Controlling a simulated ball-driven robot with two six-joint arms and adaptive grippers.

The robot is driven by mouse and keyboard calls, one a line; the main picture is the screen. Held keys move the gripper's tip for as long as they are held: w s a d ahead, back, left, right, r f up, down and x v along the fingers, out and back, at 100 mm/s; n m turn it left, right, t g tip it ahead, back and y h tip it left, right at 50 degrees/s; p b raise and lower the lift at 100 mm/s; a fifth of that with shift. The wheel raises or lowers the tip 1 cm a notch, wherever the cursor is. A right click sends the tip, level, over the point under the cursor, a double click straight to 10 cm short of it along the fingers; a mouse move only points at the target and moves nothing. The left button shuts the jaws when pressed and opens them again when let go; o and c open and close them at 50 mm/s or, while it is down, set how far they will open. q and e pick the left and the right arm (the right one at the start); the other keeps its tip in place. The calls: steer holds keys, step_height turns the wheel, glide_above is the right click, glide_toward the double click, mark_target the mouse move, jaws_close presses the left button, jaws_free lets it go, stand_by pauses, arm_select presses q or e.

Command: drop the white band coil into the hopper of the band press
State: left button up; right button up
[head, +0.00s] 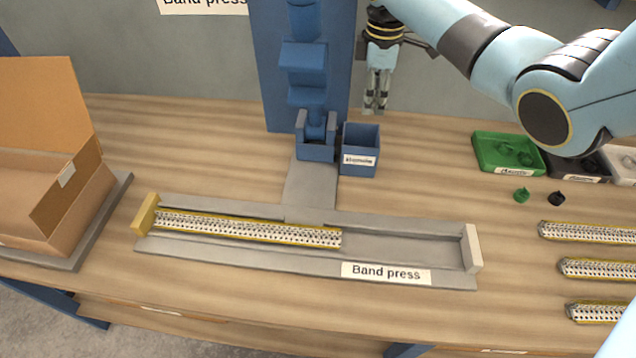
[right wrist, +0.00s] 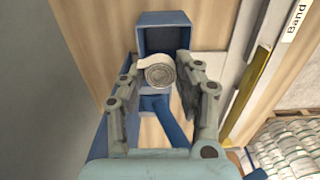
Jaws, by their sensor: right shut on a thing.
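The white band coil (right wrist: 159,74) is a small roll between the two fingers of my right gripper (right wrist: 158,66), which is shut on it. In the head view my right gripper (head: 374,106) hangs fingers down, above and slightly behind the hopper (head: 361,166). The hopper is a blue open-topped box with a white label. It also shows in the right wrist view (right wrist: 165,20), beyond the coil. I cannot make out the coil in the head view. The band press (head: 300,70) has a blue column and a grey channel. My left gripper is not in view.
A yellow-edged perforated strip (head: 245,229) lies in the left part of the press channel (head: 400,247). A cardboard box (head: 85,210) stands at left. Green (head: 490,147), black and white trays, small green and black pieces, and more strips (head: 590,232) are at right.

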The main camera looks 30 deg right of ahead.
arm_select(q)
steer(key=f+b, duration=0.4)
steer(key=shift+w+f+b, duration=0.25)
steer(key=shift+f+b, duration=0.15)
arm_select(e)
step_height(320, 180, down, 6)
steer(key=shift+s+r, duration=0.1)
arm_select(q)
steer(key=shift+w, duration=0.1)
arm_select(e)
steer(key=o, duration=0.8)
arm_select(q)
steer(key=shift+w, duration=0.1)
arm_select(e)
step_height(320, 180, up, 12)
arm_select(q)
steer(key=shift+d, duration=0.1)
arm_select(e)
steer(key=shift+s, duration=0.1)
